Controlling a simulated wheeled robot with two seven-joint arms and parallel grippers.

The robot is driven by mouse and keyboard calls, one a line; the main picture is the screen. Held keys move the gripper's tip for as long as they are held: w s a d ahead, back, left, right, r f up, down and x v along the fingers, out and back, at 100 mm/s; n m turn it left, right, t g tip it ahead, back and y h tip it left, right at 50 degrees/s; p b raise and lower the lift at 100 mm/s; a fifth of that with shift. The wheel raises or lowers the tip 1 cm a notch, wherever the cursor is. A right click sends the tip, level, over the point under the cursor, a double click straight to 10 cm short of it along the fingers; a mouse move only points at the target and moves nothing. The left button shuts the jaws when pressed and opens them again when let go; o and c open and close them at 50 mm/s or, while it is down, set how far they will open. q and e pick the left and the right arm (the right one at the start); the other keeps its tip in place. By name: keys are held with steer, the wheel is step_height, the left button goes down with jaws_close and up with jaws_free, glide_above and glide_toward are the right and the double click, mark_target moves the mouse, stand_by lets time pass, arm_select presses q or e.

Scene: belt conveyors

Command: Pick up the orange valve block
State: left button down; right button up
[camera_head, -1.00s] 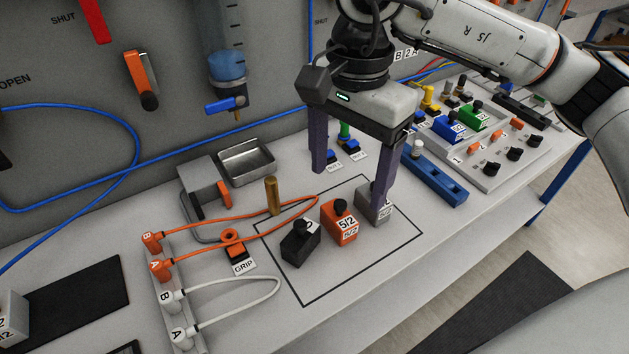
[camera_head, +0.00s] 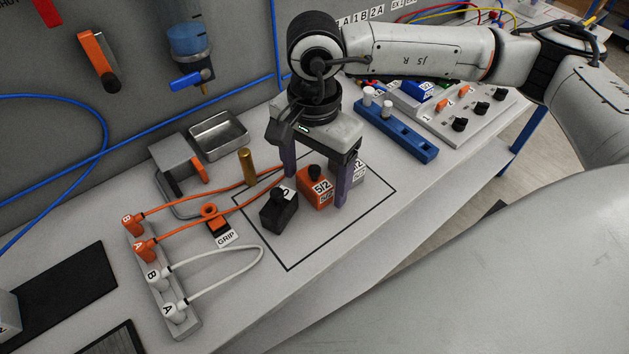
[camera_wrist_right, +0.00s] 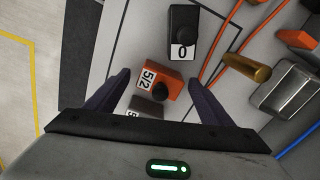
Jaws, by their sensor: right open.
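The orange valve block (camera_head: 315,194), labelled 5/2 with a black knob on top, stands in the black-outlined rectangle on the bench, between a black block (camera_head: 279,212) and a grey block (camera_head: 356,172). My right gripper (camera_head: 315,190) is open, pointing down, with its fingers on either side of the orange block in the head view. The right wrist view also shows the orange block (camera_wrist_right: 157,84) between the spread fingers, towards their tips. I cannot tell whether a finger touches it. The grey block is partly hidden behind a finger. My left gripper is not seen.
A metal tray (camera_head: 219,134) is at the back. A blue rail (camera_head: 398,132) lies to the right. The front part of the outlined rectangle is clear.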

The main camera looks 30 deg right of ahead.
steer(key=c, duration=1.2)
steer(key=shift+r, duration=0.1)
